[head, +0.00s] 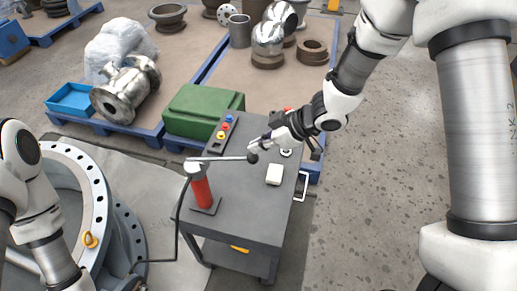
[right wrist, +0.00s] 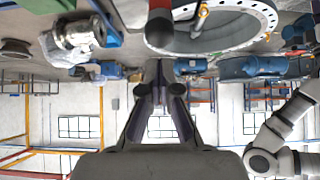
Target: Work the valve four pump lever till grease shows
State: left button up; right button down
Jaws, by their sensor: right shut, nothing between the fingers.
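The grease pump (head: 201,192) is a red upright cylinder on a dark base plate on the grey cart. Its lever (head: 222,159) runs about level to the right from the pump head and ends in a dark knob (head: 252,158). My right gripper (head: 254,148) is shut and empty, right at the knob; I cannot tell whether it touches. Its closed fingers show in the right wrist view (right wrist: 160,82). A dark hose leads down from the pump toward the large flanged valve (head: 98,207) at left. No grease can be made out. My left gripper is out of view.
The grey cart top (head: 243,200) also carries a box with coloured buttons (head: 223,131) and a white block (head: 274,174). A green case (head: 203,111) and a blue tray (head: 71,100) stand on pallets behind. The floor at right (head: 370,200) is clear.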

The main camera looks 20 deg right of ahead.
jog(key=shift+d+f, duration=0.1)
jog(key=shift+f, duration=0.45)
notch_tip(320, 180, down, 10)
jog(key=s+d+t+y+b, duration=0.1)
jog(key=d+t+y+b, duration=0.1)
jog(key=b, duration=0.9)
jog(key=shift+s+d+f+y, duration=0.2)
jog(key=shift+s+y, duration=0.2)
jog(key=shift+y, duration=0.3)
